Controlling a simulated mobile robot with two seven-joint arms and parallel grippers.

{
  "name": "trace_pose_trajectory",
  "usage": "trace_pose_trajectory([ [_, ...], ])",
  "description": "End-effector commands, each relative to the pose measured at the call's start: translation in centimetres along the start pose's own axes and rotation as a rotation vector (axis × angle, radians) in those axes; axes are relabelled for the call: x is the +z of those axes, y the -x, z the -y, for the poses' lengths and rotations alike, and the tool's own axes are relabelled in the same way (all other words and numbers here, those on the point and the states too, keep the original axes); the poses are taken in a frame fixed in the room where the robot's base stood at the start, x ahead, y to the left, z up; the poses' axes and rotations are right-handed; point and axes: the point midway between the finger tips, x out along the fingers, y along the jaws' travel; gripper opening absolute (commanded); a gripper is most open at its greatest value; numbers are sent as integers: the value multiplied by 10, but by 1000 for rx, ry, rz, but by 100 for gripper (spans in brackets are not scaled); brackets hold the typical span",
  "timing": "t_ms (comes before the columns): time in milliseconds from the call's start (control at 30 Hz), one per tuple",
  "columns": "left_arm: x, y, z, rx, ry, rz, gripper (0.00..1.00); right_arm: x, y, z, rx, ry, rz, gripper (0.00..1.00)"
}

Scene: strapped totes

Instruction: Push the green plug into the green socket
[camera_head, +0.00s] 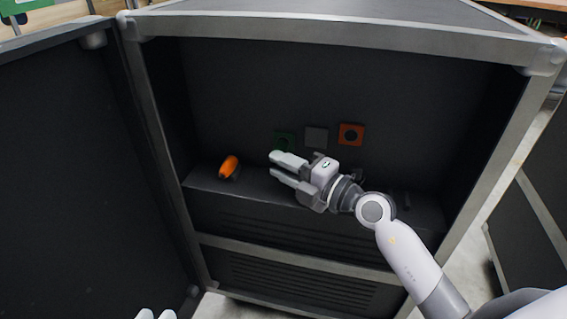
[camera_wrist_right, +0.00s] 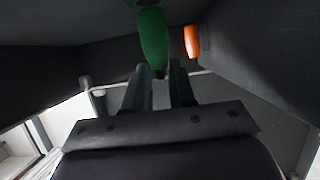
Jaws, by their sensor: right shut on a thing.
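The green socket (camera_head: 284,139) is a dark green square on the back wall of the open cabinet, just beyond my right fingertips in the head view. My right gripper (camera_head: 273,164) reaches in from the right, above the inner ledge. In the right wrist view, the green plug (camera_wrist_right: 152,38) is at the tips of my right gripper (camera_wrist_right: 160,75), which is shut on it. The plug is hard to make out in the head view. Whether it touches the socket cannot be seen. My left gripper (camera_head: 156,315) shows only its fingertips at the bottom edge.
A grey socket (camera_head: 316,137) and an orange socket (camera_head: 351,134) sit right of the green one. An orange plug (camera_head: 228,166) is on the ledge (camera_head: 255,185) at left; it also shows in the wrist view (camera_wrist_right: 191,41). The cabinet door (camera_head: 80,170) stands open at left.

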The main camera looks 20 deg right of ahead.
Motion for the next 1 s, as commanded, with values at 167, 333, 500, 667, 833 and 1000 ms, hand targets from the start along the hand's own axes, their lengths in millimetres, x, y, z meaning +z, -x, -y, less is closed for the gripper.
trace_pose_trajectory([
  [167, -1, 0, 0, 0, 0, 0, 33, 0, 0, 0, 1, 0, 0, 0],
  [333, -1, 0, 0, 0, 0, 0, 33, 0, 0, 0, 1, 0, 0, 0],
  [500, -1, 0, 0, 0, 0, 0, 33, 1, -1, 0, 1, 1, 0, 0],
  [667, 0, 0, 0, 0, 0, 0, 33, 4, -2, 0, 0, 1, 0, 0],
  [833, 0, 0, 0, 0, 0, 0, 33, 7, -3, 0, 0, 1, 0, 0],
  [1000, 0, 0, 0, 1, 0, 0, 33, 9, -4, 0, 0, 0, 0, 44],
])
